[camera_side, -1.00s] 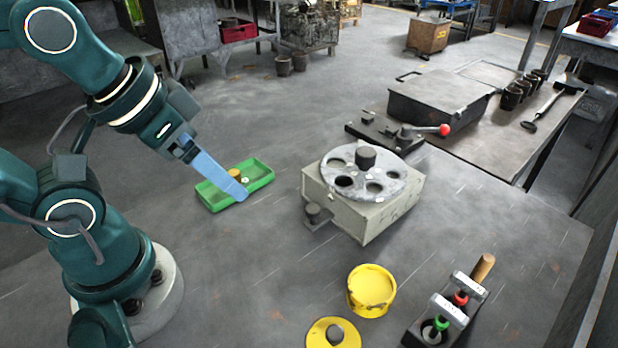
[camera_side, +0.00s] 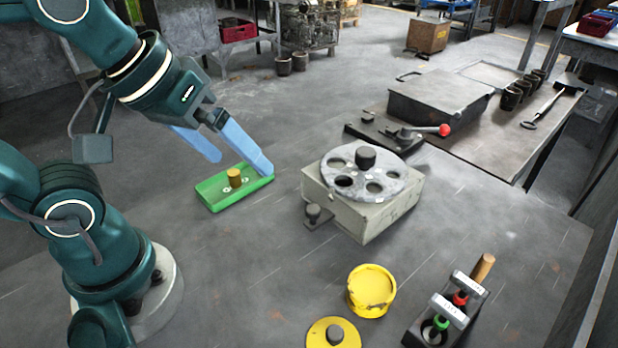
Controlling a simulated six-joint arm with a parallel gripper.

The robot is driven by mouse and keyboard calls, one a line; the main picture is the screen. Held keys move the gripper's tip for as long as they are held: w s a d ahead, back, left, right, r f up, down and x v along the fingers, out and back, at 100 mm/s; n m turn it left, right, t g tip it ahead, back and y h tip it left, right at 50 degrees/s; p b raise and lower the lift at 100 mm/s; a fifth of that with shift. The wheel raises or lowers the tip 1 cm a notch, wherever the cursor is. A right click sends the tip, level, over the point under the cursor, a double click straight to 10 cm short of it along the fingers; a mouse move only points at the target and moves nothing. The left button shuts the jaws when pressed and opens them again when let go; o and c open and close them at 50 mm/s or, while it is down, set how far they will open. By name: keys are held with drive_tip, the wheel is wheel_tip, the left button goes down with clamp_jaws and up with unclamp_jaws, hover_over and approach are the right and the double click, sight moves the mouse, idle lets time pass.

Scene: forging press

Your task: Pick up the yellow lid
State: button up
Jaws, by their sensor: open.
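The yellow lid (camera_side: 318,334) is a flat disc with a dark round knob on top. It lies on the table at the bottom of the view, partly cut off by the lower edge. A yellow round container (camera_side: 371,293) stands just behind and to the right of it. My gripper (camera_side: 243,166) has two blue fingers spread apart, with nothing between them.
A green tray (camera_side: 212,200) holds a brass-coloured cylinder (camera_side: 234,177). A grey block with a round holed disc (camera_side: 360,200) stands in mid-table. Table between tray and lid is clear.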

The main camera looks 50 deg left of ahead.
drive_tip(key=w+d+n+g, duration=0.1)
drive_tip(key=w+d+n, duration=0.1)
drive_tip(key=w+d, duration=0.15)
drive_tip(key=g, duration=0.4)
hover_over(335, 332)
drive_tip(key=w+a, duration=0.2)
drive_tip(key=w, duration=0.1)
wheel_tip(335, 332, down, 8)
drive_tip(key=shift+m+g, duration=0.5)
drive_tip(key=shift+m, duration=0.1)
drive_tip(key=s+f, duration=0.1)
drive_tip(key=d+f, duration=0.1)
drive_tip(key=s+d+f, duration=0.1)
drive_tip(key=f, duration=0.1)
drive_tip(key=shift+s+f, duration=0.1)
drive_tip(key=shift+s, duration=0.25)
drive_tip(key=shift+s+f, duration=0.2)
drive_tip(key=shift+f, duration=2.4)
drive_tip(key=c, duration=1.2)
